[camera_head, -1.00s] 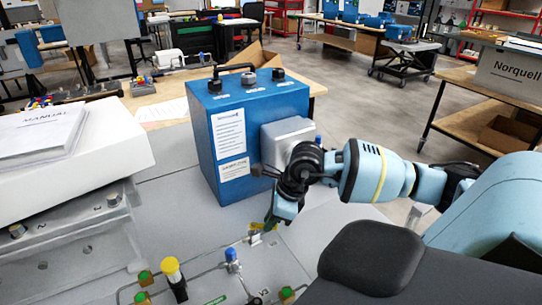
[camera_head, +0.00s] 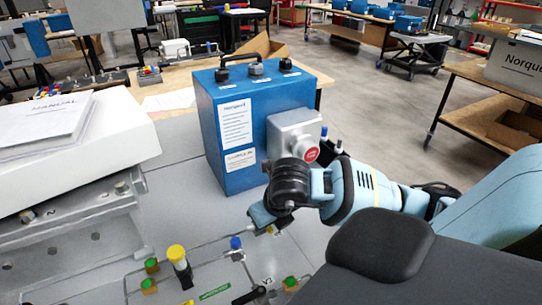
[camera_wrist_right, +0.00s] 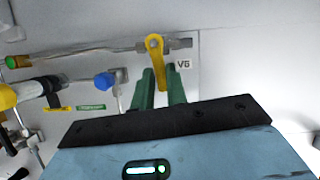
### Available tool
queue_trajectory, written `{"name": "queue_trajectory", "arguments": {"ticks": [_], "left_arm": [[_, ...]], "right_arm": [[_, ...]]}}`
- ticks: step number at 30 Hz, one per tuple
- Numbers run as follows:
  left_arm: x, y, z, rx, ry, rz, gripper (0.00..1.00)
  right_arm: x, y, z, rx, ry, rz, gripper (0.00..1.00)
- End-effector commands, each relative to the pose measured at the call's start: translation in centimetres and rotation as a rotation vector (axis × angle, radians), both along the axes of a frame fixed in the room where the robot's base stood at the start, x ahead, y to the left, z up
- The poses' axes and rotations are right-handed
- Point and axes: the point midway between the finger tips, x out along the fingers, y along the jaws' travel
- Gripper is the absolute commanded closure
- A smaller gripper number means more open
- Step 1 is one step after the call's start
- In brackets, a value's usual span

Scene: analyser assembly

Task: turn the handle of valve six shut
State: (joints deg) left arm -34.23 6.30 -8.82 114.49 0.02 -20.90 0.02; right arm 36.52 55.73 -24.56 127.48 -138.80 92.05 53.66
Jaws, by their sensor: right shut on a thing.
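The valve labelled V6 has a yellow lever handle (camera_wrist_right: 155,58), seen at the top middle of the right wrist view. The handle points down the picture, roughly across its grey pipe (camera_wrist_right: 100,51). My right gripper (camera_wrist_right: 160,84) has its green fingers on either side of the handle's lower end and is shut on it. The fingers and gripper body hide the handle's tip. In the head view my right gripper (camera_head: 266,222) is low over the panel in front of the blue box, mostly hiding the valve. My left gripper is not in view.
A blue box (camera_head: 230,140) with a grey unit and red button (camera_head: 311,154) stands just behind my right gripper. A blue-knobbed valve (camera_head: 236,245) and a yellow-capped part (camera_head: 178,258) stand close on the left. A white box with a manual (camera_head: 45,125) lies far left.

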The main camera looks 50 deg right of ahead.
Motion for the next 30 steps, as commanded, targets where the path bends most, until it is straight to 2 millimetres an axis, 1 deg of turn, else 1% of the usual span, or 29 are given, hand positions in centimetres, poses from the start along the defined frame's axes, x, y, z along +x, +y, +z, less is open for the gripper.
{"name": "queue_trajectory", "arguments": {"ticks": [3,9,25,26,30], "left_arm": [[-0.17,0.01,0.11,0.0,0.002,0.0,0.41],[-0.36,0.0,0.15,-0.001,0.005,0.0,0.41],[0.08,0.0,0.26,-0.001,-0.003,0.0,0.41],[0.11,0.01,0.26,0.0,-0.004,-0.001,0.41],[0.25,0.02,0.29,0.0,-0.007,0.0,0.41]], "right_arm": [[0.09,0.31,0.1,0.002,-0.001,-0.057,1.0],[0.15,0.51,0.08,0.001,0.0,-0.113,1.0],[0.17,0.56,0.02,0.001,0.0,-0.132,1.0],[0.17,0.56,0.02,0.001,0.0,-0.132,0.82],[0.16,0.56,0.01,0.001,0.001,-0.132,0.64]]}}
